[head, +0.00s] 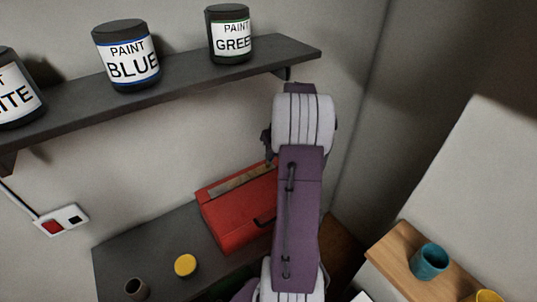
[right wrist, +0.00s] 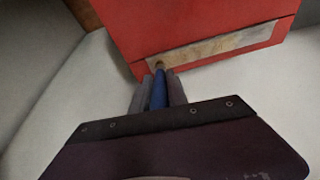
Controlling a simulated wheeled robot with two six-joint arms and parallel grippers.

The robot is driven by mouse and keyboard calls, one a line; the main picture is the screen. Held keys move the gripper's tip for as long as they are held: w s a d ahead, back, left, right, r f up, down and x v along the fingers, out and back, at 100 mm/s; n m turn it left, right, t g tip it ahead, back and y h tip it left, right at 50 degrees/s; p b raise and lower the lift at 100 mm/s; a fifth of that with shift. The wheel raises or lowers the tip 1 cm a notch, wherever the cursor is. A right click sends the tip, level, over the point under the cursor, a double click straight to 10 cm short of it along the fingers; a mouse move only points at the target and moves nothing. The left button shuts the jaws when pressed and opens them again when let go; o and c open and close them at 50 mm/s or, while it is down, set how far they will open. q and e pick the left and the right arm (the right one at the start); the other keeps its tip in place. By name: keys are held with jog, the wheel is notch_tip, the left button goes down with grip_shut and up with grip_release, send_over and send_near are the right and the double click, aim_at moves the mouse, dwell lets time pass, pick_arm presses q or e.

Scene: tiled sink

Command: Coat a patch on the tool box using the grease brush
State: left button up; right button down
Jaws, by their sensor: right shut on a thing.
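The red tool box (head: 228,222) stands on the dark counter at the back wall, partly hidden behind my right arm. It also fills the top of the right wrist view (right wrist: 190,22). A long patch (head: 238,180) runs along it, mottled tan with greyer ends in the right wrist view (right wrist: 215,45). My right gripper (right wrist: 158,90) is shut on the blue handle of the grease brush (right wrist: 158,92). The brush's brownish tip is at the patch's left end in the right wrist view; I cannot tell whether it touches. My left gripper is not in view.
A shelf (head: 190,85) with paint cans, such as the blue (head: 125,55) and green (head: 230,35), hangs above the box. A yellow round thing (head: 185,265) and a dark cup (head: 136,288) are on the counter (head: 130,255). A teal cup (head: 430,261) stands on wood at right.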

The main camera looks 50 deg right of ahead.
jog(key=shift+s+d, duration=0.2)
jog(key=shift+d, duration=0.75)
jog(key=shift+f, duration=0.15)
